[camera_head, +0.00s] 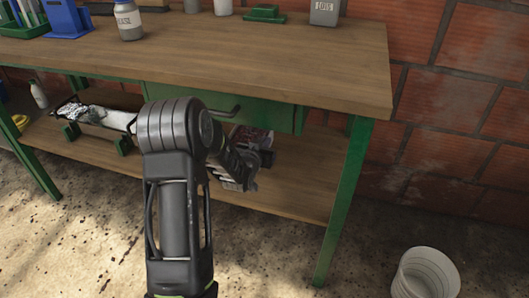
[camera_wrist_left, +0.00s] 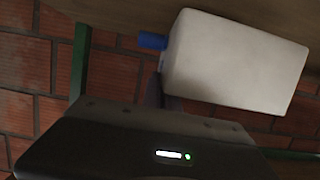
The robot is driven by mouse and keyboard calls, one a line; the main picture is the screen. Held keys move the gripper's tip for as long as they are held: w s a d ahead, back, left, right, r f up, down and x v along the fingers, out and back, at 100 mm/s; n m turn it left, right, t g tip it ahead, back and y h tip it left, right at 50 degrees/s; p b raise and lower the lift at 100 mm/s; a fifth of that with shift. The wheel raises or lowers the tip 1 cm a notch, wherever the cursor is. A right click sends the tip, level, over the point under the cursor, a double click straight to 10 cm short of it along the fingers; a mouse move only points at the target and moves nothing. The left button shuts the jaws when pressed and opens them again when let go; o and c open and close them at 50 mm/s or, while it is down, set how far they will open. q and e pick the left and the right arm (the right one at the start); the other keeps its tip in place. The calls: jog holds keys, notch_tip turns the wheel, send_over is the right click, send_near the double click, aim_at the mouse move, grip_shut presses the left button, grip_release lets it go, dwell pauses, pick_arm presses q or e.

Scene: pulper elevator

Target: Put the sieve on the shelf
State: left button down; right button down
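I cannot pick out a sieve with certainty in either view. The wooden lower shelf (camera_head: 285,200) runs under the green-framed workbench (camera_head: 250,65) in the head view. My left arm comes up from the bottom centre and bends toward the shelf. My left gripper (camera_head: 238,180) is low, in front of or over the shelf's middle; its fingers are small and partly covered by my arm, so their opening is unclear. In the left wrist view, a white block-shaped container (camera_wrist_left: 235,62) with a blue cap (camera_wrist_left: 152,41) is beyond the dark gripper body. My right gripper does not show.
A dark red-and-grey item (camera_head: 250,138) lies behind my gripper. A white bucket (camera_head: 425,275) stands at lower right. Bottles and blue and green holders line the benchtop's back. The benchtop's front is clear.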

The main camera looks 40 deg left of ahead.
pick_arm(q)
jog(key=shift+f+b, duration=0.65)
jog(key=shift+f, duration=1.15)
jog(key=shift+f, duration=0.2)
jog(key=c, duration=1.6)
grip_release()
jog(key=shift+c, duration=0.2)
